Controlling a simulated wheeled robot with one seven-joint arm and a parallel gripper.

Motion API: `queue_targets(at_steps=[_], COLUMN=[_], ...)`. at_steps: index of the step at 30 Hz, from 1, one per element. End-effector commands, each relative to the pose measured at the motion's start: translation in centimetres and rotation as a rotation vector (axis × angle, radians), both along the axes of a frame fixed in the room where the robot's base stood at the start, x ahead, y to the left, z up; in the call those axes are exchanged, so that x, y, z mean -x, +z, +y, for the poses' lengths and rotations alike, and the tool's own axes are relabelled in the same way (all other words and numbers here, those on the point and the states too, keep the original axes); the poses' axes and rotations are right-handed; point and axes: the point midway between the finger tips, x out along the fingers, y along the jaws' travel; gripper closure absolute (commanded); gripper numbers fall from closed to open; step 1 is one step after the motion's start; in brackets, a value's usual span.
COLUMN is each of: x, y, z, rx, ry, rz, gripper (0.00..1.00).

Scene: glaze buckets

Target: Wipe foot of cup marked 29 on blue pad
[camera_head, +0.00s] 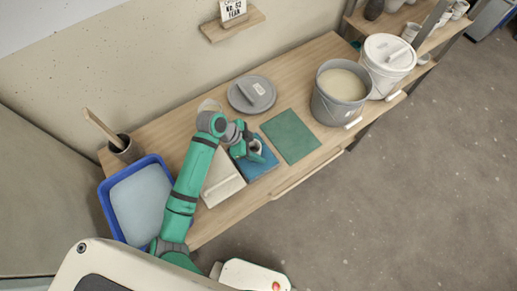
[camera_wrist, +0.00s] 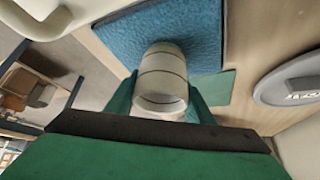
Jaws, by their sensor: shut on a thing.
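My gripper (camera_head: 248,152) is shut on a pale cup (camera_wrist: 162,72) with thin dark bands. In the wrist view my green fingers stand on either side of the cup. In the head view the cup (camera_head: 257,145) shows at my gripper, over the blue pad (camera_head: 262,167). In the wrist view the pad (camera_wrist: 205,35) lies behind the cup's far end. I cannot tell whether the cup touches the pad. No number can be read on the cup.
A green mat (camera_head: 291,136) lies right of the pad, a pale board (camera_head: 222,184) to its left. A grey lid (camera_head: 252,94) lies behind. A grey bucket (camera_head: 340,95) and white bucket (camera_head: 387,65) stand right. A blue tub (camera_head: 138,200) and tool pot (camera_head: 125,149) are left.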

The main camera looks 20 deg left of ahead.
Motion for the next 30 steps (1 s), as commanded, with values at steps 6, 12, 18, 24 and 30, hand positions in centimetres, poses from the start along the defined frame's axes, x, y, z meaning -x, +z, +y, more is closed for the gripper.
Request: queue_targets(at_steps=[6, 12, 18, 24, 30], x=[0.0, 0.0, -0.3, -1.0, -1.7], y=[-0.3, -0.5, -0.5, -0.5, -0.5], z=[0.0, 0.0, 0.4, 1.3, 2.2], rx=[0.0, 0.0, 0.0, -0.001, -0.002], ry=[0.0, 0.0, 0.0, 0.0, -0.001], rz=[0.0, 0.0, 0.002, 0.003, 0.002], gripper=[0.79, 0.79, 0.79, 0.79, 0.79])
